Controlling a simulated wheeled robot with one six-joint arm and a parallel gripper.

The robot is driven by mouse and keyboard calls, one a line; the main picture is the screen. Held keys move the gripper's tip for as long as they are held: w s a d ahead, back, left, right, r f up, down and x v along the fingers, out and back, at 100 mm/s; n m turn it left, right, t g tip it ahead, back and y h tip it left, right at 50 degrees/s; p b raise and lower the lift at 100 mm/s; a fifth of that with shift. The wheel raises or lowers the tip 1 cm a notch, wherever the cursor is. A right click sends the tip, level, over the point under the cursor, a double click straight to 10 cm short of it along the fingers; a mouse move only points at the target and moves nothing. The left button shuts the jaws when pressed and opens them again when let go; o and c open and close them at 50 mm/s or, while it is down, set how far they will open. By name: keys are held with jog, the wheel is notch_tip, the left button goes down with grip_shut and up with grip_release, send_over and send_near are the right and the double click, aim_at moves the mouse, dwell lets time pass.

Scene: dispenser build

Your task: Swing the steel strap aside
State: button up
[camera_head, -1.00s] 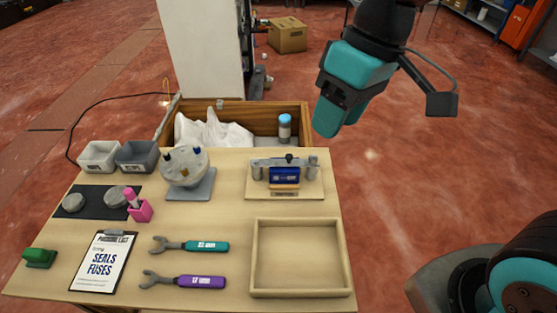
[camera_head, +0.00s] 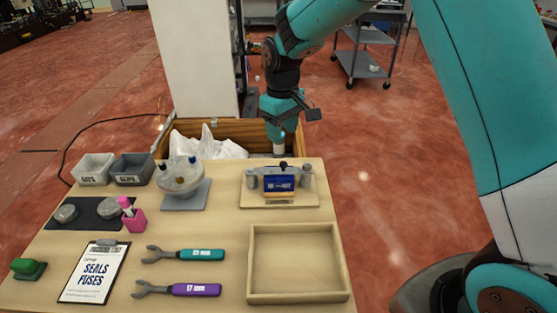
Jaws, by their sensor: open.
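The steel strap (camera_head: 267,170) is a thin grey bar across the top of a small fixture at the back right of the table. It spans two grey posts, with a dark knob near its middle. A blue labelled block (camera_head: 279,186) sits below it, between the posts, on a pale board (camera_head: 243,198). My gripper (camera_head: 281,134) is open, pointing down behind the fixture, over the wooden crate. It is at the white bottle (camera_head: 279,150) there and hides much of it; I cannot tell whether the fingers are around it.
The wooden crate (camera_head: 252,134) behind the table also holds a white cloth or bag. An empty wooden tray (camera_head: 340,272) lies in front of the fixture.

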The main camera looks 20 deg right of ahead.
aim_at(283, 162)
jog(key=f, duration=0.9)
jog(key=shift+d+f, duration=0.2)
jog(key=shift+f, duration=0.2)
